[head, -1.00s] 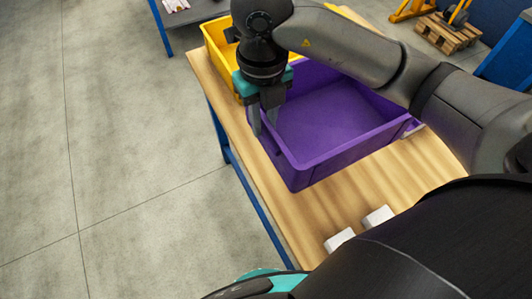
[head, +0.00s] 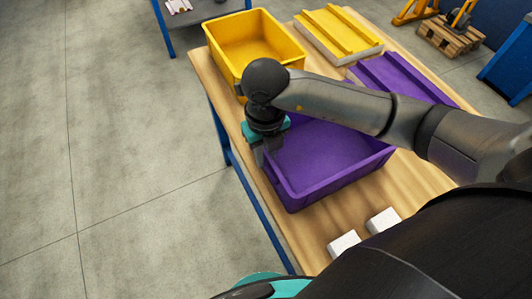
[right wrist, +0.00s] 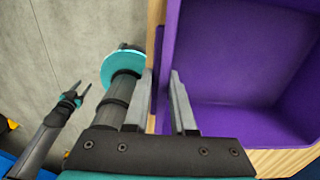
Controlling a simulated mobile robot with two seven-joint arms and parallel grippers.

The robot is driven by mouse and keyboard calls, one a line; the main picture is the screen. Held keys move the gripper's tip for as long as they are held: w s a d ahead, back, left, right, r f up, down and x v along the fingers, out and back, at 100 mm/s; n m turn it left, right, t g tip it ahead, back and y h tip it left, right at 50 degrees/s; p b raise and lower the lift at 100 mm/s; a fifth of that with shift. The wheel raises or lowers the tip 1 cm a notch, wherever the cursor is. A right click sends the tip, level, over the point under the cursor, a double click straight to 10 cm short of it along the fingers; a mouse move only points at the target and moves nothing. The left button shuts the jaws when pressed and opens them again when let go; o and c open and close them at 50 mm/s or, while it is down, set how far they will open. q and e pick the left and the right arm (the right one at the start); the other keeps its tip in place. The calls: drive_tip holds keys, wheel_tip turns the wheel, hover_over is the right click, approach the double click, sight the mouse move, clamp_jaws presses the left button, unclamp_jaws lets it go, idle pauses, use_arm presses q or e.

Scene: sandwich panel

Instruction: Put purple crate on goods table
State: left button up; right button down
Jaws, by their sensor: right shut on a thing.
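The purple crate (head: 325,155) is open and empty, on or just above the wooden tabletop (head: 425,178); I cannot tell whether its bottom touches. My right gripper (head: 263,157) points down at the crate's left wall and is shut on it. In the right wrist view, the gripper's fingers (right wrist: 162,80) stand on either side of the crate wall, with the crate's inside (right wrist: 235,70) at the right. My left gripper (right wrist: 76,93) shows small in the right wrist view, fingers apart and empty, over the floor. It is outside the head view.
A yellow crate (head: 250,42) stands behind the purple crate. A yellow lid-like piece (head: 338,32) and a purple one (head: 405,75) lie at the back right. Two white blocks (head: 383,220) lie in front. Another blue-legged table (head: 205,10) stands beyond.

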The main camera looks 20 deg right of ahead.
drive_tip(key=c, duration=0.8)
unclamp_jaws()
drive_tip(key=shift+o, duration=0.2)
drive_tip(key=shift+r, duration=0.1)
wheel_tip(320, 180, up, 12)
drive_tip(key=p, duration=0.1)
drive_tip(key=shift+p, duration=0.4)
